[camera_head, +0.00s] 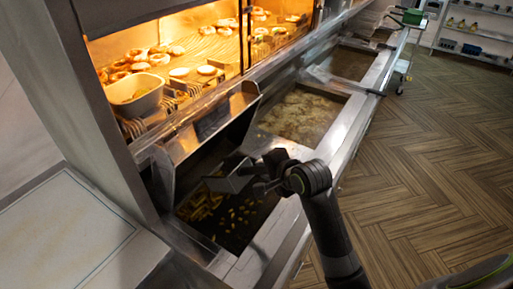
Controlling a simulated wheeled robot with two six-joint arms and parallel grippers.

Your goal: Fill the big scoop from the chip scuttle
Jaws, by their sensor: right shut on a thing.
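The chip scuttle (238,240) is a dark, steel-edged basin at the near end of the range. Chips (203,203) are heaped at its left side, with several scattered over its floor. My right gripper (263,186) is over the scuttle's right side, shut on the big scoop (231,182). The grey metal scoop reaches left from the gripper, above or among the chips. Its handle is mostly hidden by the gripper, and I cannot tell whether chips are in it. My left gripper is not in view.
A sloping steel panel (212,122) rises behind the scuttle. The lit cabinet above holds round foods and a white tub (134,96). Fryer pans (301,112) continue beyond. A pale counter (62,240) lies at left; open wooden floor (430,165) lies at right.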

